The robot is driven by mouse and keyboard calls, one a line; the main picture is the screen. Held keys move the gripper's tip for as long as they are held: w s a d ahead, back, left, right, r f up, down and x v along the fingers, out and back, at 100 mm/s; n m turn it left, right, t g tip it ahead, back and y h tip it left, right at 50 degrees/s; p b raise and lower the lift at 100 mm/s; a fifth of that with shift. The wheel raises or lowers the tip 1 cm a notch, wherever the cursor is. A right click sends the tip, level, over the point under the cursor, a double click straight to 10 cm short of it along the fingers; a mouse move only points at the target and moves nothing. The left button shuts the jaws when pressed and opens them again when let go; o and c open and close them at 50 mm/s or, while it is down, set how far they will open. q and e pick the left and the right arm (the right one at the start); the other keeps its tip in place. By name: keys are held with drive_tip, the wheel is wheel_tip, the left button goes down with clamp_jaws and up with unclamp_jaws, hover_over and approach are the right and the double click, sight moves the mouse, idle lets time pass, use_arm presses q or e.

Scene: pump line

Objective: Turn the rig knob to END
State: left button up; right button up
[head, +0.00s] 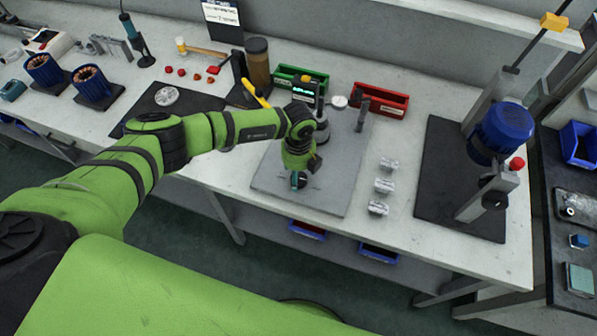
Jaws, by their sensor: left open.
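The rig is a grey plate (335,185) on the white workbench, with a small upright unit with a lit display (304,90) at its back. My left arm reaches over the bench from the left, and my left gripper (298,177) points down over the front part of the plate. The gripper is open. The knob's pointer and the END mark are too small or hidden to read. My right gripper is not in view.
A green bin (314,78) and a red bin (381,101) stand behind the plate. Several small metal parts (383,185) lie to its right. A blue motor press (502,130) stands on a black mat further right. Motor windings (92,84) and tools are at the left.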

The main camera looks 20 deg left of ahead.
use_arm(q)
drive_tip(key=shift+f, duration=0.65)
drive_tip(key=c, duration=1.1)
drive_tip(key=shift+c, duration=0.2)
